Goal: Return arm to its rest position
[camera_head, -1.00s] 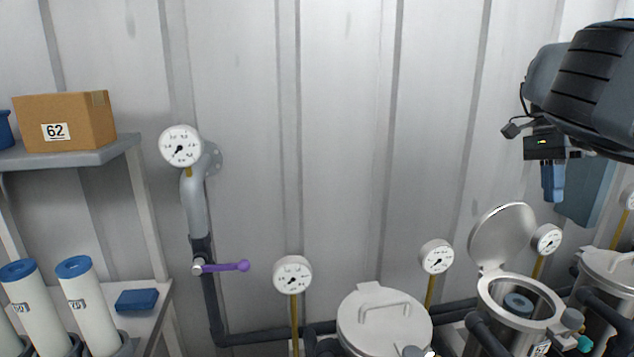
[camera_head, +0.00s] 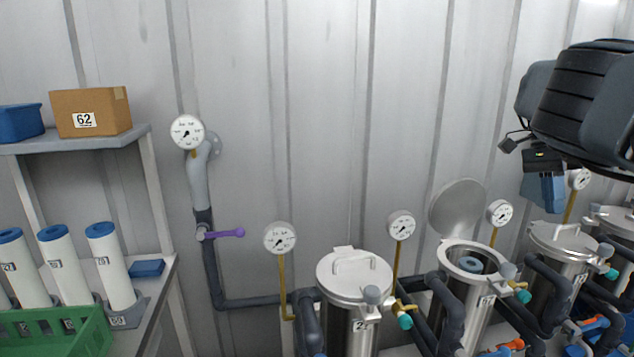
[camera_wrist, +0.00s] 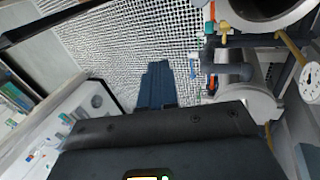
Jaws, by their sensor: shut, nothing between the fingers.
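My gripper (camera_head: 549,192) is at the right of the head view, with its blue fingers pointing down. The fingers are together and hold nothing. It is in front of the wall and above the vessels at the right. In the wrist view the blue fingers (camera_wrist: 156,85) show closed over a grated floor, with nothing between them. My dark arm comes in from the right edge of the head view, and the rest of it is out of view.
An open vessel (camera_head: 476,260) with its lid raised stands left of my gripper. A closed vessel (camera_head: 355,275) is further left. Several gauges and dark pipes surround them. A shelf with a cardboard box (camera_head: 92,112), white cartridges and a green crate (camera_head: 60,333) is at left.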

